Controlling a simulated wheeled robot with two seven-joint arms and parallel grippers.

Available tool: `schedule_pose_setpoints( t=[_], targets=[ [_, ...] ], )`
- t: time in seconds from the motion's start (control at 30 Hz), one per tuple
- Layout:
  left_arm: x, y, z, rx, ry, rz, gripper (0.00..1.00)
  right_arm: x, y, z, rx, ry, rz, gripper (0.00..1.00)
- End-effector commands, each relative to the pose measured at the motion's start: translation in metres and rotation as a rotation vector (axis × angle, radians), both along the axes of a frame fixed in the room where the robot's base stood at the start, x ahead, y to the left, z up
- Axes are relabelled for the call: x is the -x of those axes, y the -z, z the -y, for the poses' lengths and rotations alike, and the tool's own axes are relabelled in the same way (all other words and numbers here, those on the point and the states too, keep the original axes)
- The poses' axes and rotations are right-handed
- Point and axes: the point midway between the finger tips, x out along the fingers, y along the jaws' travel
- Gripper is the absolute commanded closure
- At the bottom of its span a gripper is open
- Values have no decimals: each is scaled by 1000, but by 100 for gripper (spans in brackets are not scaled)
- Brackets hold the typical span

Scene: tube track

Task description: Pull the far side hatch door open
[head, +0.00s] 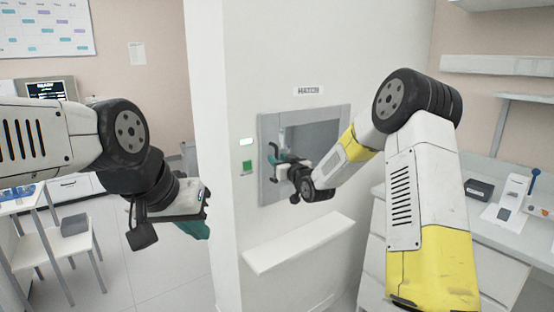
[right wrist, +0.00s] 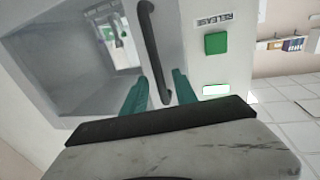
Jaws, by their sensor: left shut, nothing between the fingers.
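The hatch door (head: 318,138) is a grey-framed panel with a see-through pane, set in a white wall; it looks closed. Its dark bar handle (right wrist: 148,30) runs along the side nearest the green button. My right gripper (head: 278,160) is at the handle. In the right wrist view, its teal fingers (right wrist: 160,78) are open, one on each side of the handle's end; contact cannot be told. The arm hides the door's lower right part in the head view. My left gripper (head: 197,228) is shut and empty, left of the wall and away from the hatch.
A green button (head: 247,167) and a lit indicator (head: 246,142) sit left of the hatch. A white shelf (head: 300,243) juts out below it. A counter (head: 490,235) with devices stands at right. A white table (head: 55,245) is at left. Floor shows between the table and the wall.

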Motion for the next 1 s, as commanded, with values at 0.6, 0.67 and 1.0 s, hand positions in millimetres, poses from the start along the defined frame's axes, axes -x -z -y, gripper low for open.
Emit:
schedule_pose_setpoints(
  t=[0.6, 0.67, 1.0],
  targets=[
    [0, 0, 0, 0, 0, 0, 100, -16, 0, -7, 0, 1, -1, 95],
    [0, 0, 0, 0, 0, 0, 100, -16, 0, -7, 0, 1, -1, 100],
    [0, 0, 0, 0, 0, 0, 100, -16, 0, -7, 0, 1, -1, 100]
  ],
)
